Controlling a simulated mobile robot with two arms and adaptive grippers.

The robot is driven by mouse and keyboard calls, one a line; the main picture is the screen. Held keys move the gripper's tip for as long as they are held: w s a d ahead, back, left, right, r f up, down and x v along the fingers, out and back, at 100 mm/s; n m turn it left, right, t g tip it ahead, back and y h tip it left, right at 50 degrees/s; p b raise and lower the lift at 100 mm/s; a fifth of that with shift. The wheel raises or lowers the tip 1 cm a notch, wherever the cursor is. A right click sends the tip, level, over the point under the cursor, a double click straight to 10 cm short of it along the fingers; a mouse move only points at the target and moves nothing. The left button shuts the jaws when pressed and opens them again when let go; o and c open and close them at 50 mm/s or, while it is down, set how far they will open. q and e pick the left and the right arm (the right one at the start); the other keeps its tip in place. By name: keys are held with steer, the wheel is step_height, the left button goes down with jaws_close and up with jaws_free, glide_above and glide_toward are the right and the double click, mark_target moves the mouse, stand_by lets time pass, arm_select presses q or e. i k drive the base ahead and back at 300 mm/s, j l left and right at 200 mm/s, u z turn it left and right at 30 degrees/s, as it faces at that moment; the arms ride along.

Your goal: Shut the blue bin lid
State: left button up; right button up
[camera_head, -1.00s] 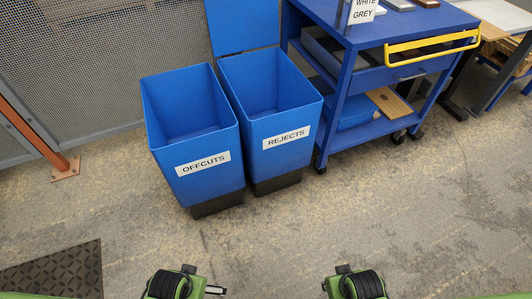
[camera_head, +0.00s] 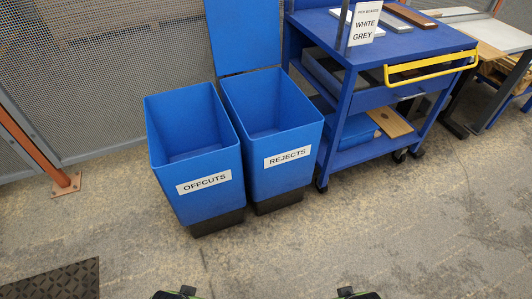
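The blue lid (camera_head: 245,36) stands open and upright behind the blue bin labelled REJECTS (camera_head: 290,176). Its top edge is cut off by the frame. The bin's mouth is open and the inside looks empty. A second blue bin labelled OFFCUTS (camera_head: 205,206) stands beside it on the left, also open, with no lid visible on it. Only small dark and green parts of my two arms show at the bottom edge, well in front of the bins. No gripper fingers can be made out.
A blue cart (camera_head: 345,125) with a yellow handle (camera_head: 432,66) stands close to the right of the REJECTS bin. It bears boards and a WHITE GREY sign (camera_head: 367,24). A perforated grey panel (camera_head: 100,70) is behind.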

mark_target(244, 35)
steer(key=i+l+z, duration=0.3)
steer(key=i, duration=0.15)
steer(key=i+z, duration=0.3)
steer(key=i, duration=0.15)
